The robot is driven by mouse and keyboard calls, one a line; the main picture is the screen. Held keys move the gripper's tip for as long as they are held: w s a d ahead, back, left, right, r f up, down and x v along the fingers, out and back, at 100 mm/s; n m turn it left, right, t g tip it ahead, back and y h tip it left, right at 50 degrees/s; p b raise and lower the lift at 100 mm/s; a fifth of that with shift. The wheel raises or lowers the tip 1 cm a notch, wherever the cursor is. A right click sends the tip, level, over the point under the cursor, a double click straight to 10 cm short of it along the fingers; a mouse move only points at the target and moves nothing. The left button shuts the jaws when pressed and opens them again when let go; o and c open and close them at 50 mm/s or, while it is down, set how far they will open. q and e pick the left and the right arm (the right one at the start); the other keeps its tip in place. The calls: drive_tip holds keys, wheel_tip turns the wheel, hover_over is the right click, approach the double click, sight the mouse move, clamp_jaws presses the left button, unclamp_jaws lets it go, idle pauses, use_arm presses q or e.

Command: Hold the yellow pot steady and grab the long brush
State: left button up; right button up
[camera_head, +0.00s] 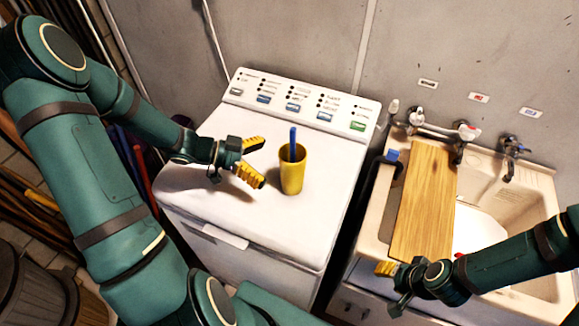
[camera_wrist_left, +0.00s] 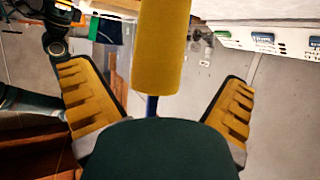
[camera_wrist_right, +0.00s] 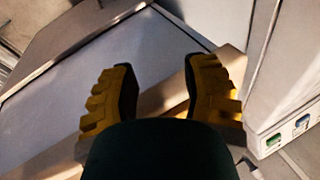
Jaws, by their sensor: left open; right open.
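The yellow pot (camera_head: 291,176) stands upright on the white washing machine. A blue brush (camera_head: 292,142) stands in it, with its upper part above the rim and the rest hidden inside. My left gripper (camera_head: 260,162) is open just left of the pot, with its fingers pointing towards it. In the left wrist view the pot (camera_wrist_left: 160,50) lies between the spread fingers, touching neither, and part of the blue brush (camera_wrist_left: 152,104) shows. My right gripper (camera_head: 390,286) is open and empty in front of the sink unit, well away from the pot. The right wrist view shows neither pot nor brush.
The washing machine (camera_head: 225,205) has a raised control panel (camera_head: 300,103) at its back. Its top is otherwise clear. To the right, a wooden board (camera_head: 425,195) lies over a sink (camera_head: 515,190) with taps behind. A gap separates the sink unit from the machine.

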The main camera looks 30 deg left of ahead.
sight(293, 168)
use_arm(q)
drive_tip(key=x, duration=0.8)
drive_tip(key=shift+b, duration=0.35)
drive_tip(key=shift+c, duration=0.3)
